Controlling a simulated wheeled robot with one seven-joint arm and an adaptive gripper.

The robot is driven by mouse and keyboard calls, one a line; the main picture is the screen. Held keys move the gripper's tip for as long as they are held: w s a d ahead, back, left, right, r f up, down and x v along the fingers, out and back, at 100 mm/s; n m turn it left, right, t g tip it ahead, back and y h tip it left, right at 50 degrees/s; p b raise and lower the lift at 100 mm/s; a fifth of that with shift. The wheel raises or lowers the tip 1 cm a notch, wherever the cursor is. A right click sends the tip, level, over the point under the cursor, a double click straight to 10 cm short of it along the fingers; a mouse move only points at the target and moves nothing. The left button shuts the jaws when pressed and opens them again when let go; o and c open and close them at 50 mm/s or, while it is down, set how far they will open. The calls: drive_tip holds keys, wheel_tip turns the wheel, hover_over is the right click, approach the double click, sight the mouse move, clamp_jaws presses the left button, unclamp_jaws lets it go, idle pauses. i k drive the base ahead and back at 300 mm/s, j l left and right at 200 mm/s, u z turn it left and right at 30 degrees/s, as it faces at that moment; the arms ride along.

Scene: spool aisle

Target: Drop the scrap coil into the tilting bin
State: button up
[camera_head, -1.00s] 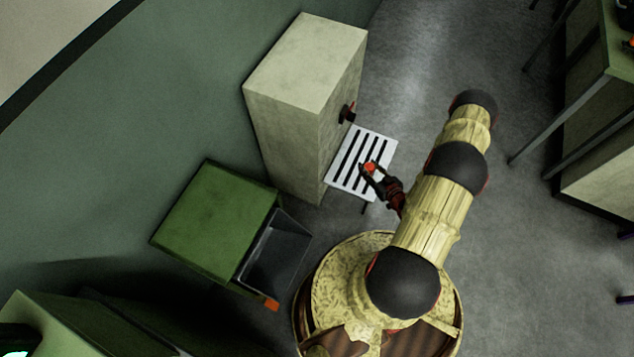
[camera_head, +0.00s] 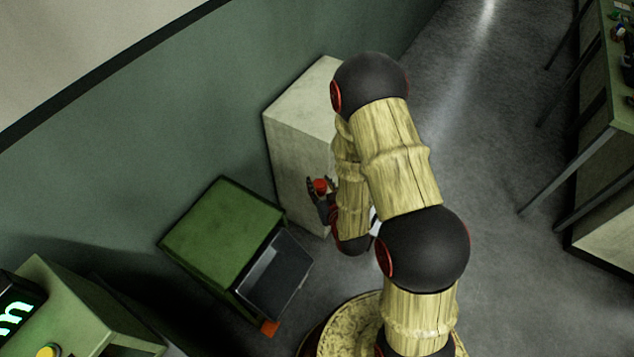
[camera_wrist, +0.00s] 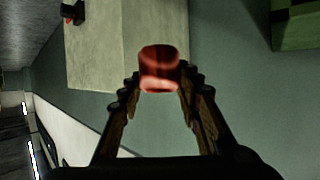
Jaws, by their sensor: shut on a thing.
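A small red-orange scrap coil (camera_wrist: 160,70) is held between the two fingertips of my gripper (camera_wrist: 158,85) in the wrist view. In the head view the coil (camera_head: 320,186) shows at the tips of my gripper (camera_head: 322,190), in front of the pale cabinet. My gripper is shut on the coil. The tilting bin (camera_head: 222,232) is a green box with a dark open tray (camera_head: 276,276) on its right side and an orange tab at its lower corner. My gripper is above and to the right of that tray, apart from it.
A pale cabinet (camera_head: 298,118) stands against the green wall, behind my gripper. A green unit (camera_head: 80,310) with a lit display and yellow button is at lower left. A workbench (camera_head: 590,150) stands at right. Floor between cabinet and workbench is clear.

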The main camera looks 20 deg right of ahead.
sight(272, 260)
drive_tip(key=i+l+u, duration=0.1)
drive_tip(key=u, duration=0.35)
drive_tip(key=l+u, duration=0.1)
drive_tip(key=u, duration=0.35)
drive_tip(key=i+l+u, duration=0.1)
drive_tip(key=u, duration=0.35)
drive_tip(key=k+l+z, duration=0.15)
drive_tip(key=k, duration=0.55)
drive_tip(key=z, duration=1.75)
drive_tip(key=k+j+z, duration=0.3)
drive_tip(key=j, duration=0.25)
drive_tip(key=k+j+z, duration=0.25)
drive_tip(key=k+j, duration=0.15)
drive_tip(key=k, duration=0.1)
